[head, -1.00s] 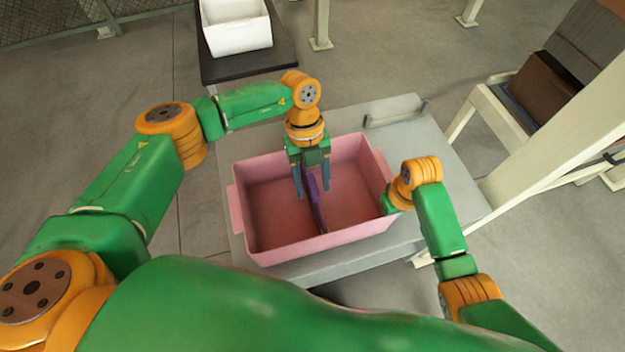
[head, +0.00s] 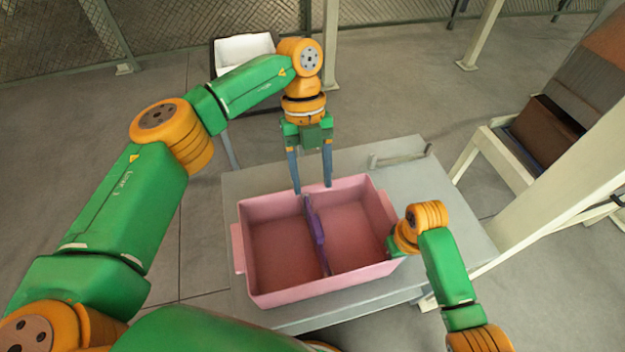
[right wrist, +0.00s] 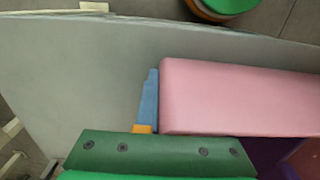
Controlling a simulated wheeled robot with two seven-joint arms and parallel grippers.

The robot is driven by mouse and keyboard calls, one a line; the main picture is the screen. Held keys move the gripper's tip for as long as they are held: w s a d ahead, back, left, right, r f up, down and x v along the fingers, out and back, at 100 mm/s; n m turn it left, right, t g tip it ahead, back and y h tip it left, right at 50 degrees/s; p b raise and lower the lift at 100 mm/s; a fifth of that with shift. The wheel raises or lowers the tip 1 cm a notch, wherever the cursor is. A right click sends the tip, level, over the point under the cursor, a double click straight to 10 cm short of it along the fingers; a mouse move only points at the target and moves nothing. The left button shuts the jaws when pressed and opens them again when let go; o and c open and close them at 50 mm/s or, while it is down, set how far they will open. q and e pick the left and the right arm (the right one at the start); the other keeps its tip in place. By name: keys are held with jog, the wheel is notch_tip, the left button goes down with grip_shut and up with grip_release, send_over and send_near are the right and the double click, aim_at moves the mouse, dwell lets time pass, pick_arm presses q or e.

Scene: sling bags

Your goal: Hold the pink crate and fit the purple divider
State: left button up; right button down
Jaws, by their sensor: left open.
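The pink crate (head: 275,296) sits on the grey table, open side up. The purple divider (head: 316,232) stands inside it, running from the back wall to the front and splitting it into two compartments. My left gripper (head: 312,188) is open and empty, pointing down above the crate's back rim near the divider's far end, apart from it. My right gripper (head: 393,245) is at the crate's right wall, its fingers mostly hidden there. In the right wrist view one blue finger stands against the pink crate (right wrist: 240,95); the other is hidden. A purple piece shows at lower right.
The grey table (head: 440,210) has free room behind and right of the crate, with a raised handle (head: 402,155) at its back. A white bin (head: 242,50) stands behind on a dark stand. A pale post (head: 560,180) rises at right.

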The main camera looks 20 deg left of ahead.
jog(key=c, duration=1)
grip_release()
